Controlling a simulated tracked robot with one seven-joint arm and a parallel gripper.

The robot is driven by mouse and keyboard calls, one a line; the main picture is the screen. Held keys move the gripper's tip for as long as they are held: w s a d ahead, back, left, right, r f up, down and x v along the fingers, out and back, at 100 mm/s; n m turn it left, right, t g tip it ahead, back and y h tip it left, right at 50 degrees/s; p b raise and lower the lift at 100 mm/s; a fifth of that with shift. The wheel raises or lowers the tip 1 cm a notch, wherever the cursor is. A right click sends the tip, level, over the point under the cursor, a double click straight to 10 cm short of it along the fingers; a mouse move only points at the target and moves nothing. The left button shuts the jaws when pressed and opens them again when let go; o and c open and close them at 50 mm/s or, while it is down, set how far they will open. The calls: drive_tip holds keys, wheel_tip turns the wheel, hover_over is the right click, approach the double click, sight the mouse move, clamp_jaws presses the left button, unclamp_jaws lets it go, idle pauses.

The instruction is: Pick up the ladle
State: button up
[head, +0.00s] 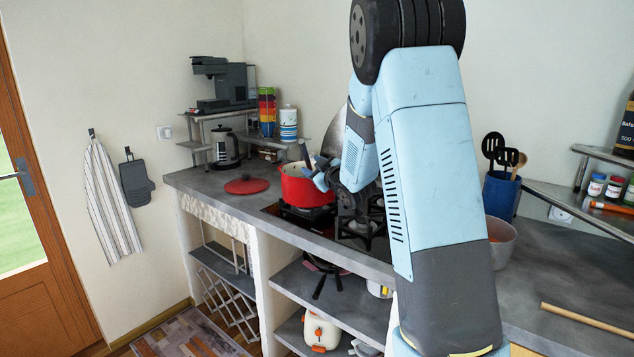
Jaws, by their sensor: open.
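A red pot (299,188) stands on the stove on the counter. A thin utensil handle (304,154) rises from the pot; it may be the ladle, but its bowl is hidden. My gripper (316,172) is open over the right part of the pot, close to the handle. I cannot tell if the fingers touch it. My arm comes down from the upper right and hides part of the stove.
A red lid (246,185) lies left of the pot. A blue holder (501,196) with several black utensils stands at right, beside a grey bowl (501,240). A wooden stick (588,319) lies on the right counter. Shelves lie below the counter.

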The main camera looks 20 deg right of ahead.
drive_tip(key=x, duration=0.4)
drive_tip(key=shift+a, duration=0.25)
clamp_jaws()
